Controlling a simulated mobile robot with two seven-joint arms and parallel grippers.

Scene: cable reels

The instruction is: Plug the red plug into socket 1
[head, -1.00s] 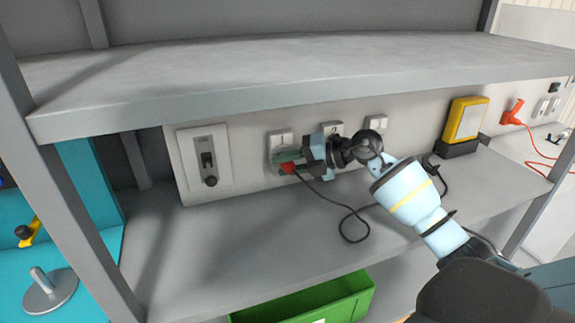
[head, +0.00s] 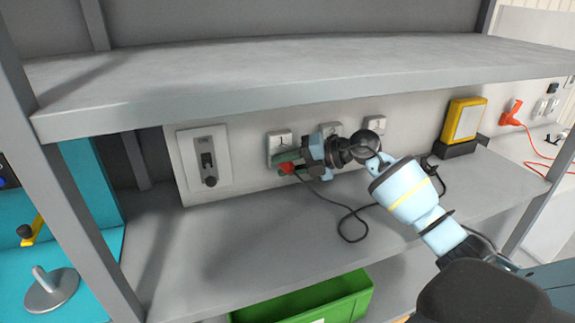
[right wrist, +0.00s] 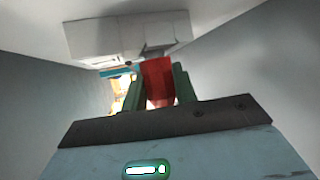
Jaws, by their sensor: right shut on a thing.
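The red plug (head: 287,168) is held between the green fingertips of my right gripper (head: 288,163), just below and in front of socket 1 (head: 280,144). In the right wrist view the red plug (right wrist: 157,82) shows between the two fingers (right wrist: 160,88), which are shut on it. Socket 1 is a white block on the panel, marked 1; its lower part is partly covered by the gripper. The plug appears apart from the socket, though the exact gap is hard to tell. A dark cable (head: 330,201) hangs from the plug onto the shelf. My left gripper is not in view.
Socket 2 (head: 331,127) is partly hidden behind my right gripper; another socket (head: 375,123) is to its right. A switch plate (head: 205,158) is on the left. The upper shelf (head: 250,105) overhangs the panel. A yellow device (head: 464,121) stands right; a green crate (head: 305,302) is below.

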